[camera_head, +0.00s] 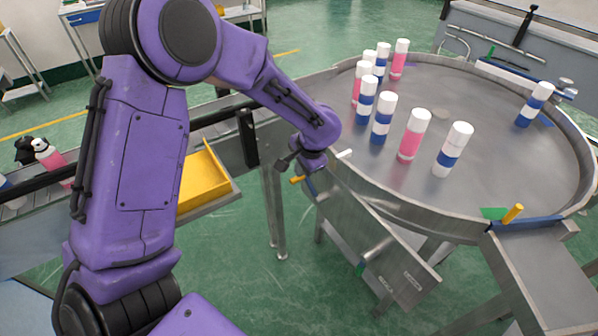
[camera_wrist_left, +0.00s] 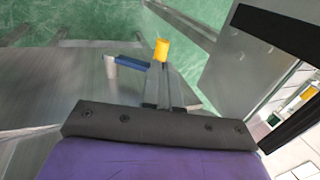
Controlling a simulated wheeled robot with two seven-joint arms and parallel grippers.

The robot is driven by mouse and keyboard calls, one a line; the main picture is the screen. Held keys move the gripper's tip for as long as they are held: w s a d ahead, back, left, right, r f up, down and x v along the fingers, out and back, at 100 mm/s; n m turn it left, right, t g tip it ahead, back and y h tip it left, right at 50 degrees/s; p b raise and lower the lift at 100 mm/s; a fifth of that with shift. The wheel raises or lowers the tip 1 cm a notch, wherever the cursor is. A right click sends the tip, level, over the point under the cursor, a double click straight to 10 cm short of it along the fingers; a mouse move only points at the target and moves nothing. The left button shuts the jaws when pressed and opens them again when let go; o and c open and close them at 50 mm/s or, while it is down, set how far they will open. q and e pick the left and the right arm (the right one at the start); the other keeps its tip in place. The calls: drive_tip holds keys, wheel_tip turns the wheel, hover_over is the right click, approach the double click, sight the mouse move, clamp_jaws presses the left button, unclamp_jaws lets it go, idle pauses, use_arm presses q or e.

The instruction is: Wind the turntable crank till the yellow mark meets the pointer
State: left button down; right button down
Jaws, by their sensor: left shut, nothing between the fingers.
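The grey turntable (camera_head: 480,110) carries several white-capped bottles. My left gripper (camera_wrist_left: 162,72) is shut and empty. In the head view it hangs low at the turntable's near left rim, its fingers mostly hidden. A small yellow piece (camera_head: 297,180) shows beside it; a yellow piece (camera_wrist_left: 161,49) also shows just past my fingertips in the wrist view. A white peg (camera_wrist_left: 110,66) with a blue bar (camera_wrist_left: 131,62) lies left of my fingers. A white peg (camera_head: 344,154) also shows right of my wrist in the head view. Which part is the crank, I cannot tell for sure. My right gripper is out of view.
A yellow peg (camera_head: 513,213) stands on a blue strip (camera_head: 528,223) at the turntable's near right edge, beside a green mark (camera_head: 493,213). A grey panel (camera_head: 350,220) with a rod (camera_head: 377,250) hangs below the rim. A yellow tray (camera_head: 203,180) is at left.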

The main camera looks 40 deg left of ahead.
use_arm(q)
drive_tip(key=shift+x, duration=1.7)
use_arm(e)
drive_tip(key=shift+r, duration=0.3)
